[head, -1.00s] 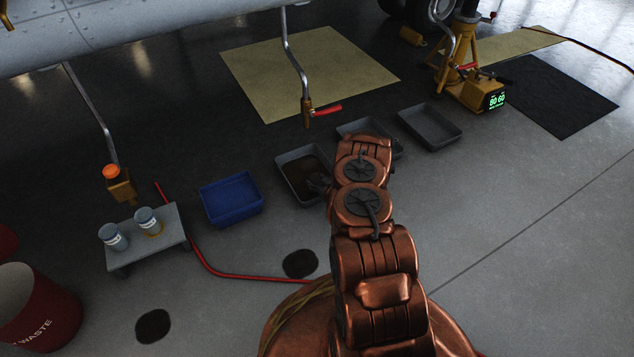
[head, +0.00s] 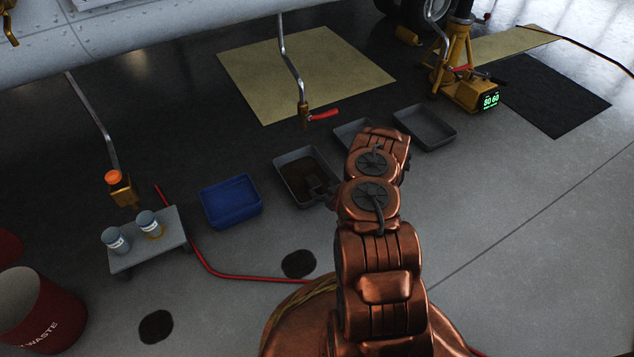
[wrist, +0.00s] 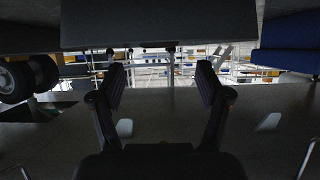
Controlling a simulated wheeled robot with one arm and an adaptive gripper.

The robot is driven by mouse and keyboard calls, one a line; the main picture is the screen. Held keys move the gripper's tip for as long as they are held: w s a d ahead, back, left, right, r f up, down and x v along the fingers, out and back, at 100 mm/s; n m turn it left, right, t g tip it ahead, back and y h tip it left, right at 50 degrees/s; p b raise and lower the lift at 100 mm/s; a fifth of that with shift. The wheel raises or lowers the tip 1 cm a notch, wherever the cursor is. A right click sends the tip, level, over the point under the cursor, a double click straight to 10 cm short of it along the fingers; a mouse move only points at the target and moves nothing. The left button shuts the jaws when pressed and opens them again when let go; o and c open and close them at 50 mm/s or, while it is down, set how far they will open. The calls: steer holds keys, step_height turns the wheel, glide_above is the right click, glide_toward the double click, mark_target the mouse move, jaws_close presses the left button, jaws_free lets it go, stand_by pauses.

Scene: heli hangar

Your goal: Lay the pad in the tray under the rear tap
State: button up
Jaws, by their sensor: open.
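No pad can be told for certain; a dark patch with a small squarish shape lies in the middle grey tray (head: 281,162), and I cannot tell what it is. My gripper (wrist: 160,78) is open with nothing seen between its fingers; in the head view it is mostly hidden by my arm, low near this tray's right side. A tap with a red handle (head: 304,112) hangs above and behind the trays. Another tap with an orange knob (head: 120,186) hangs at left, over a small grey cart. Which one is the rear tap is unclear.
A blue tray (head: 232,202) is left of the grey one; two more grey trays (head: 425,128) are right, one partly hidden. The cart (head: 137,251) carries two cans. A red hose (head: 240,276), waste bin (head: 45,310) and yellow jack (head: 455,75) stand around.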

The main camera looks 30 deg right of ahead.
steer(key=p+v, duration=0.2)
steer(key=v, duration=0.3)
steer(key=w+a+r+n+g+y, duration=0.2)
steer(key=w+a+r+g, duration=0.3)
steer(key=r, duration=0.6)
steer(key=s+a+r+g, duration=0.35)
steer(key=a+r, duration=0.55)
steer(key=r, duration=0.4)
steer(key=s+a+r+g, duration=0.2)
steer(key=s+a+r, duration=0.2)
steer(key=s+r, duration=0.3)
steer(key=s+a+r+g, duration=0.3)
steer(key=s+a+r, duration=0.2)
steer(key=s, duration=1.2)
steer(key=s+a+r+g, duration=0.2)
steer(key=s+a+r, duration=0.2)
steer(key=s+r, duration=0.5)
steer(key=s, duration=0.4)
steer(key=shift+a+r+m+h, duration=0.3)
steer(key=shift+r+m+h, duration=0.05)
steer(key=shift+m+h, duration=0.05)
steer(key=shift+r+g, duration=0.1)
steer(key=shift+g, duration=0.15)
